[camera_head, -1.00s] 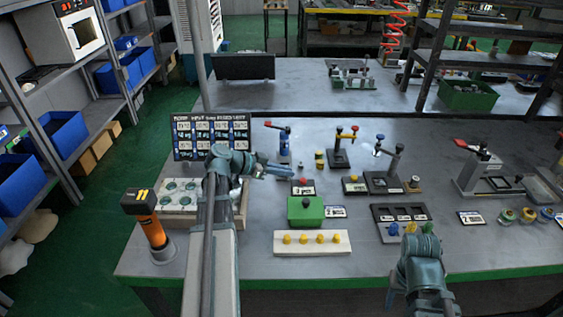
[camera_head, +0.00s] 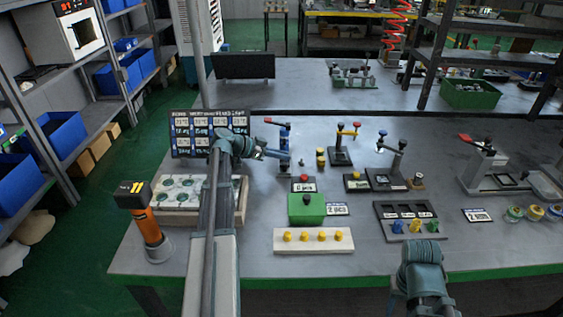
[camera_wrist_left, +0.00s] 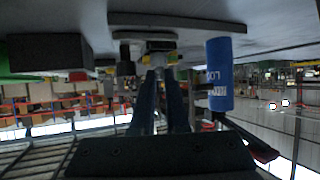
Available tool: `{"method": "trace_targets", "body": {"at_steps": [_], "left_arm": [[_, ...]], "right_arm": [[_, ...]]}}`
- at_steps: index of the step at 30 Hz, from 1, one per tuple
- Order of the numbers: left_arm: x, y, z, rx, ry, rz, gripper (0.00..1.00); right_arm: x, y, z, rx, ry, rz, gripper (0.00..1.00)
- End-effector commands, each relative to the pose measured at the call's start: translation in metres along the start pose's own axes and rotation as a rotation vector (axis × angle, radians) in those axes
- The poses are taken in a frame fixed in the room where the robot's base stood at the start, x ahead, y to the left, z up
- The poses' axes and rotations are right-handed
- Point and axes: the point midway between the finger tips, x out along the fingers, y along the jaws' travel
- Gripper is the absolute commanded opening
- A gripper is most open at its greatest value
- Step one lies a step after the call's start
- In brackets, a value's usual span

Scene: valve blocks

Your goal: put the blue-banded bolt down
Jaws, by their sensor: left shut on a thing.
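My left gripper (camera_head: 283,155) is over the table at the foot of the blue valve stand with a red lever (camera_head: 284,137). In the left wrist view its fingers (camera_wrist_left: 160,85) are close together and point at a plate at the top of the picture. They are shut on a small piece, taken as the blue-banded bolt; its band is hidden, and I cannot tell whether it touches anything. The blue stand (camera_wrist_left: 220,75) is just right of the fingers there. My right gripper (camera_head: 420,250) is at the front edge; its fingertips are not clear.
A green box (camera_head: 306,208) and a white strip with yellow pegs (camera_head: 314,248) lie in front. A dark tray (camera_head: 410,212) with coloured pegs is to the right. Other lever stands (camera_head: 342,145) are beyond it. A white-topped fixture (camera_head: 185,190) lies left.

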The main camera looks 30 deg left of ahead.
Motion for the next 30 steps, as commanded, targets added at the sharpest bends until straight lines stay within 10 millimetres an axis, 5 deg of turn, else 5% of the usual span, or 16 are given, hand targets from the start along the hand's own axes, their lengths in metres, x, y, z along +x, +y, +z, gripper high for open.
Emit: {"method": "trace_targets", "body": {"at_steps": [13,14,16,26,30], "left_arm": [[0.005,0.0,0.01,0.0,0.0,0.0,0.0],[0.004,0.0,0.009,0.0,0.0,0.0,0.16],[0.004,0.0,0.008,0.0,0.0,0.0,0.25],[0.003,0.0,0.005,0.0,0.0,0.0,0.25],[-0.016,0.0,0.003,-0.002,0.0,-0.002,0.25]], "right_arm": [[0.011,-0.001,-0.001,0.0,0.0,0.0,0.5],[0.01,-0.001,-0.001,0.0,0.0,0.0,0.5],[0.009,-0.001,-0.001,0.0,0.0,0.0,0.5],[0.006,-0.001,0.0,0.0,0.0,0.0,0.5],[-0.005,0.001,0.0,0.0,0.0,0.0,0.5]]}}
